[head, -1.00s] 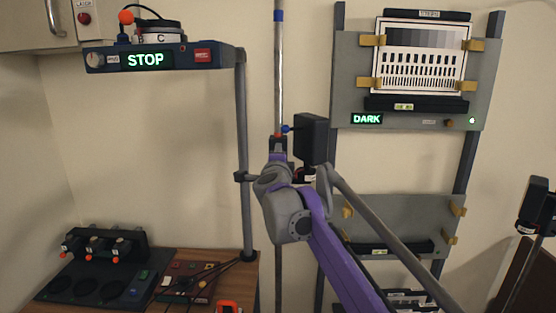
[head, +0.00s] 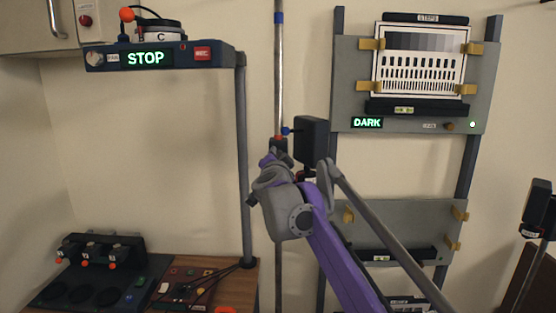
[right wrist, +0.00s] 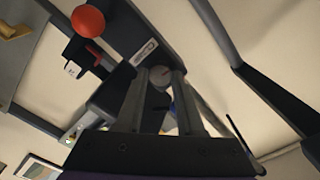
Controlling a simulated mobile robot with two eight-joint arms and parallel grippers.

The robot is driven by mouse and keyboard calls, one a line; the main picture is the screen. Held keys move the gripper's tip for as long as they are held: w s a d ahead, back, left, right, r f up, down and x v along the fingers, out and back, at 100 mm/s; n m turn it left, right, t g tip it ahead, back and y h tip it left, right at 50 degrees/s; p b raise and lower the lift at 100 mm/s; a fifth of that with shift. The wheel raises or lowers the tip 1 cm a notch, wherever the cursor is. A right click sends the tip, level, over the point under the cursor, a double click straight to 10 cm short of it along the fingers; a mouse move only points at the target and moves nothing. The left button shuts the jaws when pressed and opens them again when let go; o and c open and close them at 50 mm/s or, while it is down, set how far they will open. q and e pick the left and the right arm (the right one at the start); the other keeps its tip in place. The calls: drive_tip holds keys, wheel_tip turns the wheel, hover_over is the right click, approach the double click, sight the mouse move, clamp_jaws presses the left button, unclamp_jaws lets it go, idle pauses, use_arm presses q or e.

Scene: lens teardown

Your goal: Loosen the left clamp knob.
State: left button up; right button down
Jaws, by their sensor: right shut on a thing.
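My right gripper (head: 274,154) is raised at the thin upright pole (head: 279,80), in front of a black box (head: 312,143) with a small blue knob on its left. In the right wrist view its two fingers (right wrist: 160,78) stand on either side of a round grey knob (right wrist: 160,76) and are shut on it. I cannot tell from the label whether this is the left clamp knob. A dark block with a pale slotted plate (right wrist: 145,51) lies just beyond the knob. The gripper and wrist hide most of this spot in the head view. My left gripper is not in view.
A red ball (right wrist: 88,21) sits close by in the right wrist view. A grey panel with a DARK display (head: 366,123) stands right of the pole. A shelf unit reading STOP (head: 146,58) stands left.

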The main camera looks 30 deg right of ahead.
drive_tip(key=shift+n, duration=0.3)
idle(0.4)
drive_tip(key=c, duration=0.5)
unclamp_jaws()
drive_tip(key=b+v, duration=0.1)
drive_tip(key=v, duration=0.9)
drive_tip(key=shift+s+a+b, duration=0.2)
drive_tip(key=shift+s+b, duration=0.15)
